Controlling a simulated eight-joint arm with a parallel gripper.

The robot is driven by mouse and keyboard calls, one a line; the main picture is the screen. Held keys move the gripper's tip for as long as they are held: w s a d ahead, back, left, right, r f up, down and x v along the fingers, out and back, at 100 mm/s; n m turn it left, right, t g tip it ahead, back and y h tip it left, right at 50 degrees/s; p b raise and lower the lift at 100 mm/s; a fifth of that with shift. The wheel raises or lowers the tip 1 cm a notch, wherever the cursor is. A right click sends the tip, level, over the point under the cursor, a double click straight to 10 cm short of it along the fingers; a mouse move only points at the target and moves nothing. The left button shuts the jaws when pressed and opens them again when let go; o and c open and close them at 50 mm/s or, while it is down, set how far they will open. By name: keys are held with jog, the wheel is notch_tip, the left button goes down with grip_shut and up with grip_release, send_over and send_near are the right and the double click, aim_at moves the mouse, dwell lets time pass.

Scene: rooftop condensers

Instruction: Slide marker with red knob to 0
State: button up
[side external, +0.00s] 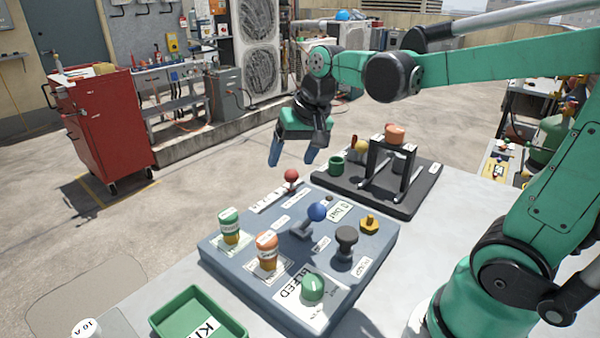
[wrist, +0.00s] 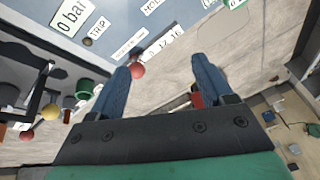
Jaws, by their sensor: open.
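The marker's red knob (side external: 291,175) stands upright at the right end of a white scale strip (side external: 266,201) on the far edge of the blue-grey panel (side external: 208,247). In the wrist view the red knob (wrist: 137,70) is close to the left fingertip. The strip (wrist: 160,45) reads 12 and 16 to the knob's right; the marks by the knob are too small or hidden to read. My gripper (side external: 292,157) is open and empty, pointing down above the knob. Its blue fingers (wrist: 160,67) are spread apart, and no contact with the knob shows.
A dark tray (side external: 332,188) with a black frame and a green cup (side external: 336,165) stands right of the knob. A blue-ball lever (side external: 316,211), green and orange knobs sit nearer on the panel. A green bin (side external: 190,312) lies in front. Beyond the strip is open floor.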

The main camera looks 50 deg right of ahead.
aim_at(293, 170)
jog(key=w+d+f+m, duration=0.1)
jog(key=w+d, duration=0.1)
jog(key=w+d+f+m+g, duration=0.1)
jog(key=d+m, duration=0.1)
jog(key=d, duration=0.1)
jog(key=w+d+f+m+g+y, duration=0.1)
jog(key=w+d+m, duration=0.1)
jog(key=d, duration=0.1)
jog(key=shift+w+f, duration=0.35)
jog(key=shift+w+d+f+m+g, duration=0.1)
jog(key=shift+d+f+m+g, duration=0.1)
jog(key=shift+f+m+g, duration=0.1)
jog(key=shift+w+a+f, duration=0.1)
jog(key=shift+w+f, duration=0.05)
jog(key=shift+f, duration=0.75)
jog(key=shift+w+a+f, duration=0.1)
jog(key=shift+w+f, duration=0.05)
jog(key=shift+f, duration=0.75)
jog(key=shift+w+a+f, duration=0.1)
jog(key=shift+w+f, duration=0.05)
jog(key=shift+f, duration=0.75)
grip_shut()
